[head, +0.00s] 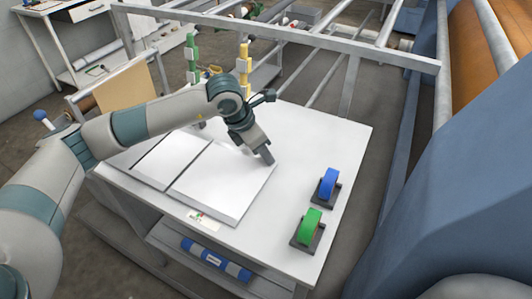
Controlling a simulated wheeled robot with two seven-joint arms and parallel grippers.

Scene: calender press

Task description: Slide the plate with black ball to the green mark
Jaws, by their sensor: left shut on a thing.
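My left gripper (265,156) reaches over the work table (340,140) from the left, its fingers angled down at the far right corner of a white panel (224,184). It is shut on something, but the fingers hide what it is. No plate with a black ball can be made out. A small dark knob-like part (269,95) shows beside my wrist; I cannot tell if it is mine. Green shows on an upright post (192,55) behind the table, and a yellow post (244,62) stands to its right. I cannot tell which green spot is the mark. My right gripper is not in view.
A second white panel (170,158) lies left of the first. A blue roll (215,260) lies on the shelf below. A metal frame (300,45) stands behind; a large blue machine (460,190) bounds the right.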

